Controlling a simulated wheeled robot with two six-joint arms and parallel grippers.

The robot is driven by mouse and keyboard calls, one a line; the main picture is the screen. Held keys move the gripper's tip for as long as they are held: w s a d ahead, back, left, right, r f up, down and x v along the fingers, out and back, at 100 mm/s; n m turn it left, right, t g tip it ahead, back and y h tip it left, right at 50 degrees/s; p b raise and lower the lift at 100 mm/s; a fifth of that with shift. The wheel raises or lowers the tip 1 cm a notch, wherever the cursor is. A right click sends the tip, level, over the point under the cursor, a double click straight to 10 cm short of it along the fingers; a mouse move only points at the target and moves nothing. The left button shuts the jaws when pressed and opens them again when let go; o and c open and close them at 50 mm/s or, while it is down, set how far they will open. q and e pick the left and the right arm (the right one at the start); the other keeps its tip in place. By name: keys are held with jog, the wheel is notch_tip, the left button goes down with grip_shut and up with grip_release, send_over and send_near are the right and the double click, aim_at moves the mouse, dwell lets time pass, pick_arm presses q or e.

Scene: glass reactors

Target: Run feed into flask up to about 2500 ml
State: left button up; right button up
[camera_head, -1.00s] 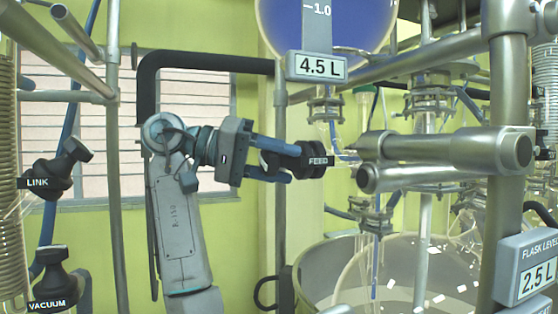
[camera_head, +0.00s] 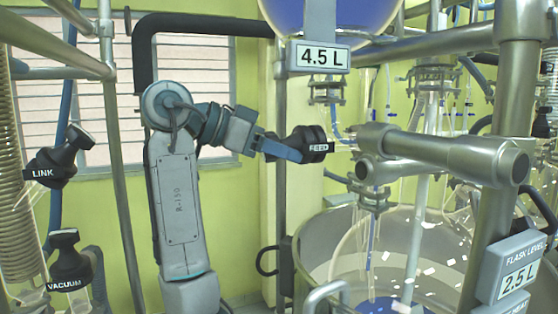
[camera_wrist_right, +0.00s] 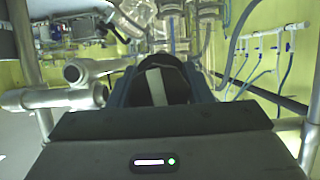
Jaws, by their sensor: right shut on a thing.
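The black FEED knob (camera_head: 310,146) sits in the middle of the head view, under the blue-filled feed vessel (camera_head: 335,15) with its 4.5 L display (camera_head: 324,57). My right gripper (camera_head: 300,151) is shut on the knob. In the right wrist view, the dark knob (camera_wrist_right: 165,82) sits between its fingers. The clear flask (camera_head: 440,225) stands in a round bath at the lower right, with some blue liquid (camera_head: 395,305) visible at the lower edge of the head view. The FLASK LEVEL display (camera_head: 516,281) reads 2.5 L. My left gripper is not in view.
LINK (camera_head: 60,158) and VACUUM (camera_head: 69,262) knobs are at the left. A thick metal clamp bar (camera_head: 440,158) lies just right of the FEED knob, by an upright post (camera_head: 510,100). Metal rails and tubing crowd the right side.

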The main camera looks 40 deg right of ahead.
jog(key=m+t+b, duration=0.1)
jog(key=m+b, duration=0.1)
jog(key=shift+f+b, duration=0.2)
jog(key=shift+b, duration=0.2)
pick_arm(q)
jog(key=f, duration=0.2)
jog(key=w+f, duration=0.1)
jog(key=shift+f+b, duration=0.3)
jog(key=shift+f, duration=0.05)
pick_arm(e)
jog(key=shift+r+m+t+h, duration=0.1)
jog(key=shift+m+t+h, duration=0.3)
jog(key=shift+w, duration=0.1)
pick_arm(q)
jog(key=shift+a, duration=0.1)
pick_arm(e)
jog(key=o, duration=1)
jog(key=shift+r, duration=0.1)
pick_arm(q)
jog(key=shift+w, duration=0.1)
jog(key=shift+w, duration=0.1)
